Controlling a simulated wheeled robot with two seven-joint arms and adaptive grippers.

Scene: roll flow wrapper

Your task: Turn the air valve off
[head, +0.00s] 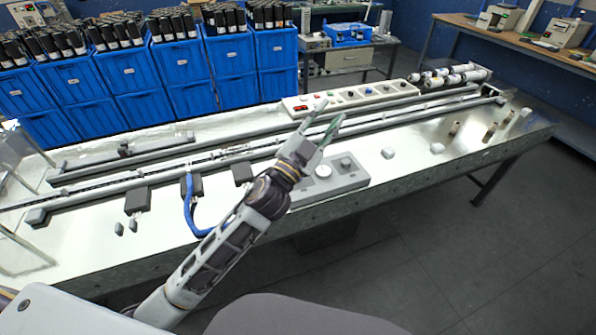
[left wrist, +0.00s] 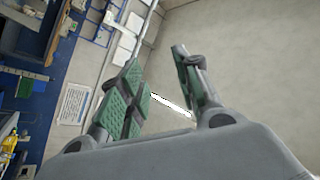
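My left gripper (head: 328,113) is raised over the middle of the machine bench, its two fingers apart and pointing up and away. In the left wrist view its green-padded fingers (left wrist: 157,62) stand apart with nothing between them, facing the wall. My left arm partly hides the box's left end. I cannot tell for sure which part is the air valve. My right gripper is not in view.
A control panel (head: 376,93) with coloured buttons stands behind the long rails. A blue hose (head: 188,207) runs from a black block at left. Small white blocks (head: 388,153) and brown cylinders (head: 489,132) lie at right. Blue bins (head: 130,72) with dark rolls stand behind.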

